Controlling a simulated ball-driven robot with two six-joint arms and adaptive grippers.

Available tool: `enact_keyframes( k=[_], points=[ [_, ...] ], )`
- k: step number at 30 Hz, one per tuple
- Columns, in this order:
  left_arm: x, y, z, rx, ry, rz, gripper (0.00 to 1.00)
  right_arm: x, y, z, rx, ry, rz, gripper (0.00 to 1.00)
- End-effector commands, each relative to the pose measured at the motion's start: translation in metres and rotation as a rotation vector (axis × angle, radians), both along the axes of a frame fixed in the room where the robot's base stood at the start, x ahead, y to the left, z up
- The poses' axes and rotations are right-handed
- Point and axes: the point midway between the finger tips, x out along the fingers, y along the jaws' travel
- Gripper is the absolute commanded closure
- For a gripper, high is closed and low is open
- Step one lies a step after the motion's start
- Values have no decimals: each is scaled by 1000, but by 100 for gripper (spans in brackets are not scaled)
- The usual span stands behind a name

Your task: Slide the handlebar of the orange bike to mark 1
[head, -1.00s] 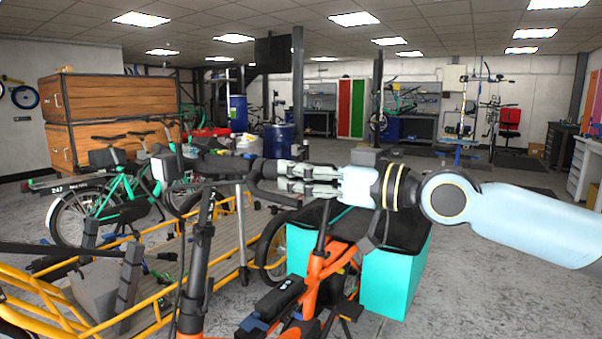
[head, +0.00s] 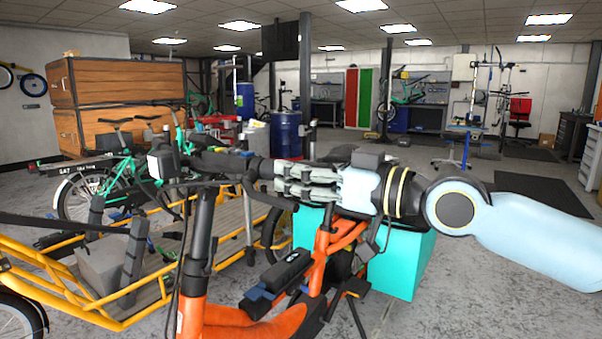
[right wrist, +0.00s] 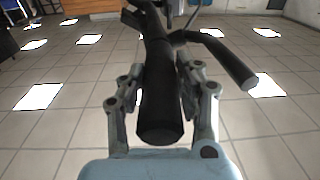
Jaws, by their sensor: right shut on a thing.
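The orange bike (head: 255,322) stands in the foreground of the head view. Its black handlebar (head: 218,162) runs across the middle above the frame. My right gripper (head: 280,178) comes in from the right and is shut on the handlebar's grip. In the right wrist view the gripper's fingers (right wrist: 158,95) lie on both sides of the black grip (right wrist: 160,118), with a brake lever (right wrist: 228,62) to the right. Mark 1 cannot be made out. My left gripper is not in view.
A yellow cargo bike frame with a wooden deck (head: 217,235) lies behind and left of the orange bike. A turquoise box (head: 405,262) stands behind it on the right. A green bike (head: 128,172) and wooden crates (head: 125,85) are further back.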

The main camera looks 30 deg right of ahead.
Motion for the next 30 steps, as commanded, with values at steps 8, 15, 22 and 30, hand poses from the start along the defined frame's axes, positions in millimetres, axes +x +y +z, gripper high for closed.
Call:
enact_keyframes(
  k=[8, 15, 22, 30],
  points=[
    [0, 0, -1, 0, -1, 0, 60, -1, -1, -7, -2, 19, 0, 44],
    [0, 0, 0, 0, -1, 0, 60, -1, 0, -5, -1, 15, 0, 44],
    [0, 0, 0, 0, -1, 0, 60, -1, 0, 9, -6, 13, 3, 44],
    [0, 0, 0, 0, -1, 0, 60, -1, 0, 52, -10, 9, 3, 44]
  ],
)
